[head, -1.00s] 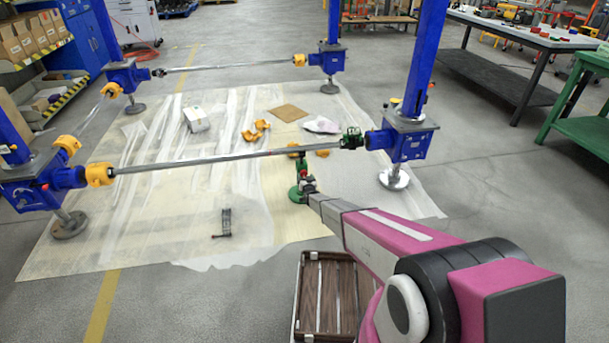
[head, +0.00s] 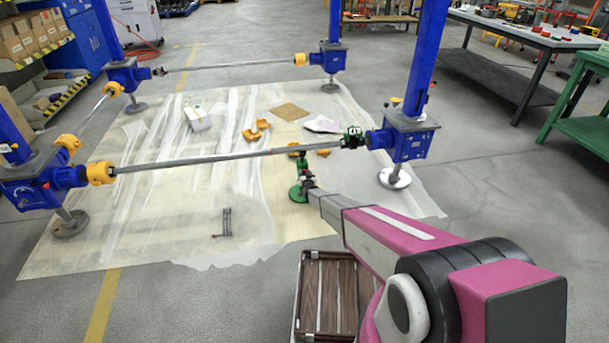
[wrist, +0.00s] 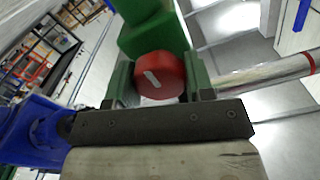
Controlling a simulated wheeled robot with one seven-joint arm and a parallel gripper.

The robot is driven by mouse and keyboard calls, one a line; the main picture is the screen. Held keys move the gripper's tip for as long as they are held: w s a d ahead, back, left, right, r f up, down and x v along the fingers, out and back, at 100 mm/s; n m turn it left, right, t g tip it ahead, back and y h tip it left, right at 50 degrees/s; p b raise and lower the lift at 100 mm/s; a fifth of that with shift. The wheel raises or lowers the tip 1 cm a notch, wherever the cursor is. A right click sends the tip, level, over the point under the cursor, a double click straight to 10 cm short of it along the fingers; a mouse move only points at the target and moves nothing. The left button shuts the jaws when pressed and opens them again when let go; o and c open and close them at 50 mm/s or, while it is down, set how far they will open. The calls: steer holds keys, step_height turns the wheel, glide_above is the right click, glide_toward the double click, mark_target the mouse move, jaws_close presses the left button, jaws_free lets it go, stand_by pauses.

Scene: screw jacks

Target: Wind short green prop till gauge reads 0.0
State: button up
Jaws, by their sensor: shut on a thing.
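The short green prop (head: 302,167) stands upright under the long shaft, on a round green foot on the sheeting. In the wrist view, a red knob (wrist: 160,75) with a white mark sits below a green block (wrist: 153,32), with the green-sided fingers of my gripper (wrist: 161,85) on either side of it. My gripper (head: 309,184) is shut on this knob, low on the prop in the head view. I cannot make out a gauge reading in either view.
A long steel shaft (head: 225,157) runs between blue screw jacks, with the right jack (head: 402,140) nearby. Yellow coupling halves (head: 256,130) and a small grey stand (head: 226,222) lie on the sheeting. A slatted crate (head: 328,292) stands in front.

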stand_by(0.3)
steer(key=o, duration=0.9)
steer(key=v, duration=1.1)
steer(key=shift+w, duration=0.1)
stand_by(0.9)
